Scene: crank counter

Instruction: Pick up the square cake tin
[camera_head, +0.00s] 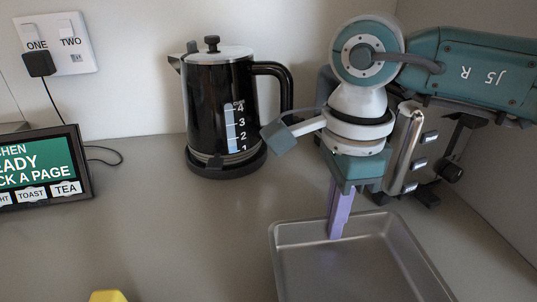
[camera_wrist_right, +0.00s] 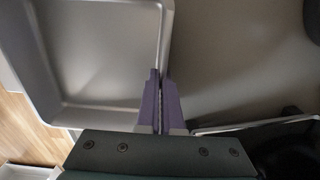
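The square cake tin (camera_head: 290,262) is a grey metal pan lying on the counter at the lower right of the head view, its near part cut off by the frame. In the right wrist view the tin (camera_wrist_right: 95,55) fills the upper left. My right gripper (camera_head: 338,232) points down at the tin's far wall. In the wrist view its purple fingers (camera_wrist_right: 160,104) are close together, one on each side of the wall, and look shut on it. The tin seems to rest flat. My left gripper is not in view.
A black kettle (camera_head: 205,105) stands at the back. A toaster (camera_head: 408,150) is behind my right arm, near the right wall. A tablet (camera_head: 40,170) stands at the left, below a wall socket (camera_head: 62,45). A yellow thing (camera_head: 107,296) shows at the bottom edge. The middle counter is clear.

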